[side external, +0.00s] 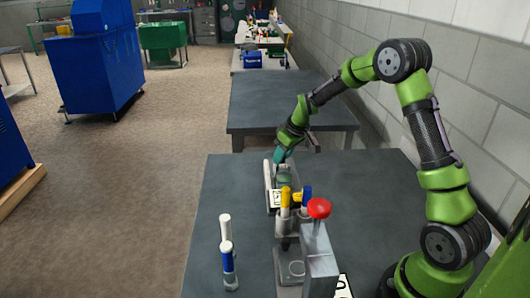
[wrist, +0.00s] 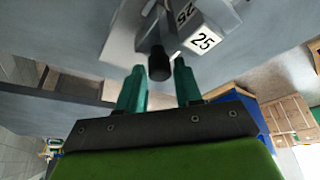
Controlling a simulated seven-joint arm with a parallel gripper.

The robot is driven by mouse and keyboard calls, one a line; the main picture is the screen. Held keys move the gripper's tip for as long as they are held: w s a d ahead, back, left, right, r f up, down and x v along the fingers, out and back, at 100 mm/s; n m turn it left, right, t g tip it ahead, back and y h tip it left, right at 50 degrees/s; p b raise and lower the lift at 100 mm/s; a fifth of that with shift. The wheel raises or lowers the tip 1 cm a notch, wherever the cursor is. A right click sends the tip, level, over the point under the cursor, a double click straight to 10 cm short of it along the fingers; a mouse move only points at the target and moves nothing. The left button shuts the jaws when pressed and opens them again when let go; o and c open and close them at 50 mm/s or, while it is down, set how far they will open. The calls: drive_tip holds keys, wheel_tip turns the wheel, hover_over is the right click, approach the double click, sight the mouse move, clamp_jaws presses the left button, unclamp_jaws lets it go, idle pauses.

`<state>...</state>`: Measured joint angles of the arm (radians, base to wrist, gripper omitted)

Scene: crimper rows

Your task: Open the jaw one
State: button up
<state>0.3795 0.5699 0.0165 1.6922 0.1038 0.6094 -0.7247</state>
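My gripper (wrist: 159,72) is open, with two teal fingers apart. In the side external view my gripper (side external: 280,157) points down at the far end of a white-edged device (side external: 268,181) on the dark table. The arm hides part of that device. I cannot make out a jaw or its position.
A grey press-like device with a red knob (side external: 319,208) stands at the table's front.

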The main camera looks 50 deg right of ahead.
clamp_jaws()
drive_tip(key=shift+w+d, duration=1.05)
drive_tip(key=shift+d, duration=0.05)
drive_tip(key=shift+o, duration=0.7)
unclamp_jaws()
drive_tip(key=shift+r, duration=0.1)
drive_tip(key=v, duration=1.6)
drive_tip(key=shift+s+r, duration=0.25)
drive_tip(key=shift+r, duration=0.1)
